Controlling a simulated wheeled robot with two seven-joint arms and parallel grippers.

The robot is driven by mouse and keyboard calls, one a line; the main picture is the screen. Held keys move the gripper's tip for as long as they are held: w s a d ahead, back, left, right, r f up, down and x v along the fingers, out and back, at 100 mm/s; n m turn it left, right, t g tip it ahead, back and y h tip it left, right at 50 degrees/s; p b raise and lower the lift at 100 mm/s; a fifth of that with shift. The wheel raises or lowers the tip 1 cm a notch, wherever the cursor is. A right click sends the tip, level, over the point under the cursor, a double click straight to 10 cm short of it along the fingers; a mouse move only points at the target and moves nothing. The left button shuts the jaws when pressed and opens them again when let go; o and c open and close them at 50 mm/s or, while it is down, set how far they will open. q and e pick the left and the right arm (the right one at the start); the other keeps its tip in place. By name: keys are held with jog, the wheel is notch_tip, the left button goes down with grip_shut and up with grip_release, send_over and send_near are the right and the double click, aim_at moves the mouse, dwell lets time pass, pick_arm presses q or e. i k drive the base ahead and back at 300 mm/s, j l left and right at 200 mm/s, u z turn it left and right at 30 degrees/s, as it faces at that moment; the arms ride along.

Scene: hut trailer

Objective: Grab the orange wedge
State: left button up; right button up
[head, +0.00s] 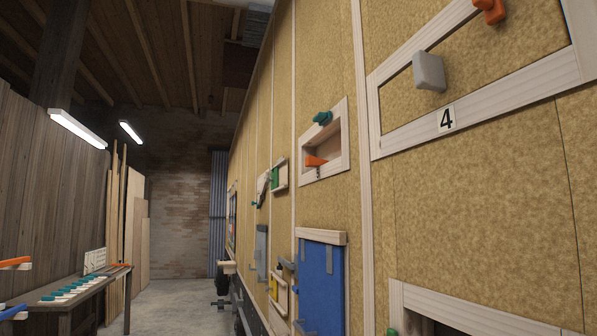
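Several orange pieces are in the head view, and I cannot tell which one the task means. One orange wedge-like piece (316,161) sits in a small wood-framed niche (337,148) in the tan wall. Another orange piece (490,11) is at the top right, on the upper frame of a larger opening, partly cut off by the picture edge. A small orange piece (120,265) lies at the far end of the workbench (68,302). An orange bar (14,262) shows at the left edge. Neither of my grippers is in view.
Several teal pieces (75,285) lie on the workbench. Clear floor (175,300) lies between.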

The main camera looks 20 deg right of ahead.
aim_at(311, 162)
jog(key=i, duration=2.8)
jog(key=i+z, duration=0.15)
jog(key=z, duration=0.35)
jog(key=i+j+z, duration=0.1)
jog(key=z, duration=0.4)
jog(key=i+j+z, duration=0.15)
jog(key=z, duration=0.35)
jog(key=i+j+z, duration=0.15)
jog(key=z, duration=0.35)
jog(key=j+z, duration=0.25)
jog(key=z, duration=0.25)
jog(key=i, duration=0.05)
